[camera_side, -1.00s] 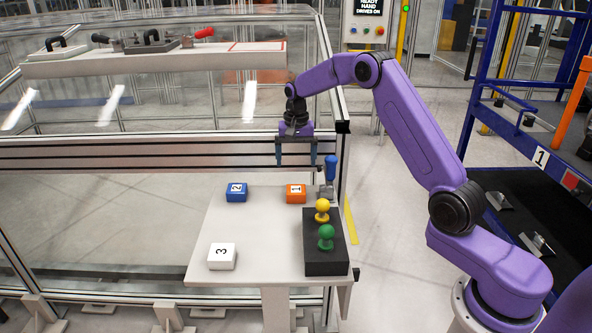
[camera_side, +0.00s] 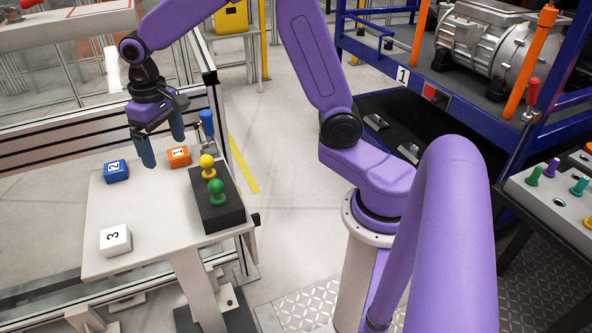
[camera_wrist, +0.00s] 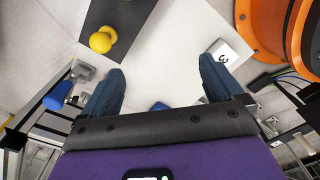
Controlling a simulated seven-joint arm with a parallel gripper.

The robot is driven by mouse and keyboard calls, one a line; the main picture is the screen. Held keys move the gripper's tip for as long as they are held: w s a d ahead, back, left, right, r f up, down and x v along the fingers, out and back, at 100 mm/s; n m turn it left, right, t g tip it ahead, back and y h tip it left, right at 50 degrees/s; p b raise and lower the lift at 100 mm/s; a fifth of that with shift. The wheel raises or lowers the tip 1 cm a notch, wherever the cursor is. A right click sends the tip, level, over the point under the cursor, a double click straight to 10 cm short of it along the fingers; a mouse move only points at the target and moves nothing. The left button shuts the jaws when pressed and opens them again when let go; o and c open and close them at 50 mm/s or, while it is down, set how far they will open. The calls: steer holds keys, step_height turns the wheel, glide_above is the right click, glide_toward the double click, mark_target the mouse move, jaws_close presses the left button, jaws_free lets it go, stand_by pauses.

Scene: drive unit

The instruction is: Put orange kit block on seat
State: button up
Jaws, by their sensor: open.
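The orange block (camera_side: 179,156), marked 1, sits on the pale table (camera_side: 137,215), near its back edge. My gripper (camera_side: 163,153) is above the table with its two blue fingers spread and nothing between them. In the side view its fingertips lie close to the orange block; the height gap is hard to tell. In the wrist view the open fingers (camera_wrist: 162,72) point over the table, and the orange block does not show there. I cannot tell which surface is the seat.
A blue block (camera_side: 117,172) and a white block (camera_side: 115,240) share the table. A dark base (camera_side: 224,211) with yellow and green knobs and a blue-handled clamp (camera_side: 207,124) stand to the right. A blue rack (camera_side: 360,42) bears a grey drive unit (camera_side: 490,45).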

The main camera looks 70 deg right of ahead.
steer(key=s+d+n, duration=0.1)
steer(key=s+n, duration=1.1)
steer(key=s, duration=1.7)
steer(key=shift+d+f, duration=0.25)
steer(key=shift+f, duration=0.05)
